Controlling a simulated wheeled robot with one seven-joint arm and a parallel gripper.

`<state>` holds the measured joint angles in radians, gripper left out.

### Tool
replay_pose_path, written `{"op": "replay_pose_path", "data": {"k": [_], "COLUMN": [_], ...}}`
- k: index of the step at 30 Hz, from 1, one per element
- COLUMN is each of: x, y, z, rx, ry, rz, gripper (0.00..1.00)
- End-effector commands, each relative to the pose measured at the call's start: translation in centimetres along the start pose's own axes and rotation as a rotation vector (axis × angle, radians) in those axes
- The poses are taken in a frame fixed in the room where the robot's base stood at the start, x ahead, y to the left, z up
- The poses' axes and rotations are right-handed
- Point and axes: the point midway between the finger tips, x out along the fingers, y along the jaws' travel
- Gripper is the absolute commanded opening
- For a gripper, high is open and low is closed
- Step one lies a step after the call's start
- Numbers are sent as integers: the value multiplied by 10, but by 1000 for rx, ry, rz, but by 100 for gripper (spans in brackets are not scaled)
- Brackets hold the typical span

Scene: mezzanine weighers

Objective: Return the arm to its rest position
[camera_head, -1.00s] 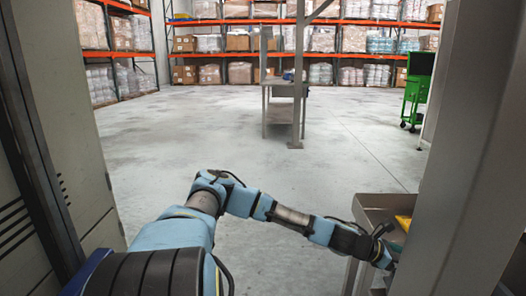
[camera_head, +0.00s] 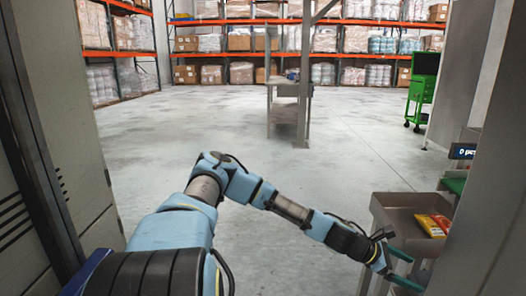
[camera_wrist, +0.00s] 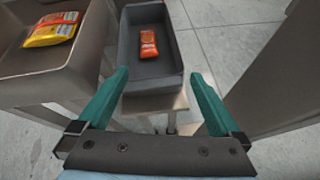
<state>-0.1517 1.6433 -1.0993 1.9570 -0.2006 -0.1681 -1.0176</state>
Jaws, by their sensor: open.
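My arm reaches forward and to the right in the head view, bent at the elbow and stretched out low. My gripper (camera_head: 400,268) is at its end, beside a grey tray at the lower right. In the wrist view my gripper (camera_wrist: 158,105) has its two teal fingers wide apart with nothing held between them. Beyond the fingers is a dark grey bin (camera_wrist: 175,75) with an orange packet (camera_wrist: 148,44) lying in it.
A grey tray (camera_head: 392,214) holds red and yellow packets (camera_head: 433,224); it also shows in the wrist view (camera_wrist: 20,66). A grey post (camera_head: 490,190) stands close at right, a cabinet (camera_head: 60,120) at left. A small display (camera_head: 462,152) is behind the tray. Open floor lies ahead.

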Motion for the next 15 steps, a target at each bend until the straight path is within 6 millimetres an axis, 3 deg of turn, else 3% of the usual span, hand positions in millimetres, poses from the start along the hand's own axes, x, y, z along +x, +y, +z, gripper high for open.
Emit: {"op": "replay_pose_path", "data": {"k": [8, 11, 15], "x": [-22, -39, -79], "y": [-24, -34, -44], "z": [-30, -48, -80], "rx": [244, 369, 577], "ry": [105, 164, 276], "rz": [-105, -164, -274], "gripper": [100, 100, 100]}}
